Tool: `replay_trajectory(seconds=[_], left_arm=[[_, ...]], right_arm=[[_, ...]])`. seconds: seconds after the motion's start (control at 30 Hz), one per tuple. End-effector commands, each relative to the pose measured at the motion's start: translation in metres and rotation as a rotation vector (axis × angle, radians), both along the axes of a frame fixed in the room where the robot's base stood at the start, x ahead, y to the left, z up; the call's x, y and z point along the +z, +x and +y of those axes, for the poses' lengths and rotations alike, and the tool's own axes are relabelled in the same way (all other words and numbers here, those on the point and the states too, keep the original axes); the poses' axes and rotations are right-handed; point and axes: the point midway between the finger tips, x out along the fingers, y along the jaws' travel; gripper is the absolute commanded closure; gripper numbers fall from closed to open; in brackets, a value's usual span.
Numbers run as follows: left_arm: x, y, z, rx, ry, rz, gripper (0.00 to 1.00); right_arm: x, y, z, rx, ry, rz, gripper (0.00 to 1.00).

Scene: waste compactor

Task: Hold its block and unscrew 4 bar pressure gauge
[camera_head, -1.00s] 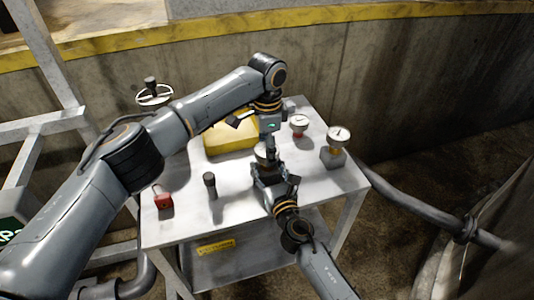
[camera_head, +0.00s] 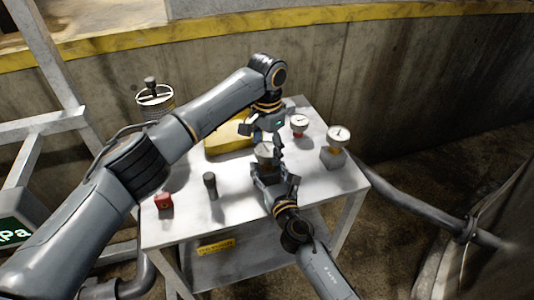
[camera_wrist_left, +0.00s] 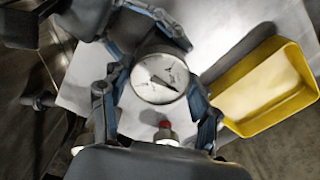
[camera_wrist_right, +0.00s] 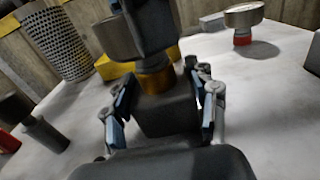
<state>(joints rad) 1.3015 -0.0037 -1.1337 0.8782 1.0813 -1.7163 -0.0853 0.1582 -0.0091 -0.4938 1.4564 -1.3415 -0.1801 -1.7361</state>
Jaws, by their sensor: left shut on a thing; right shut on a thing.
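A pressure gauge with a round white dial (camera_wrist_left: 160,78) stands on a dark grey block (camera_wrist_right: 165,112) above the table, joined by a brass neck (camera_wrist_right: 155,82). Its dial also shows in the head view (camera_head: 265,152), but I cannot read the marks. My left gripper (camera_head: 262,138) comes from above, its fingers on either side of the gauge head; it is shut on the gauge. My right gripper (camera_wrist_right: 160,118) is shut on the block from the near side. The left gripper partly hides the gauge head in the right wrist view.
On the metal table (camera_head: 235,205) stand a red-collared gauge (camera_head: 299,123), another gauge on a block (camera_head: 338,138), a yellow tray (camera_wrist_left: 268,85), a black-topped cylinder (camera_head: 210,185) and a red item (camera_head: 164,201). A concrete wall (camera_head: 420,90) rises behind.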

Motion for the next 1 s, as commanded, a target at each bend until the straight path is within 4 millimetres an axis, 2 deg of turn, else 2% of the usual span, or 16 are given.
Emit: replay_trajectory(seconds=[0.3,0.4,0.73,1.0], left_arm=[[-0.0004,0.0004,0.0002,0.378,0.000,-0.001,0.72],[-0.0003,0.0006,0.0005,0.436,-0.001,-0.002,0.72],[-0.0004,0.0007,0.0004,0.473,0.000,-0.003,0.72],[-0.0003,0.0004,0.0000,0.823,-0.001,-0.001,0.72]], right_arm=[[-0.0003,-0.0008,0.0012,0.003,0.000,0.000,0.77],[-0.0003,-0.0008,0.0012,0.003,0.000,0.000,0.77],[-0.0004,-0.0008,0.0012,0.003,0.001,0.000,0.77],[-0.0003,-0.0008,0.0011,0.003,0.001,0.000,0.77]])
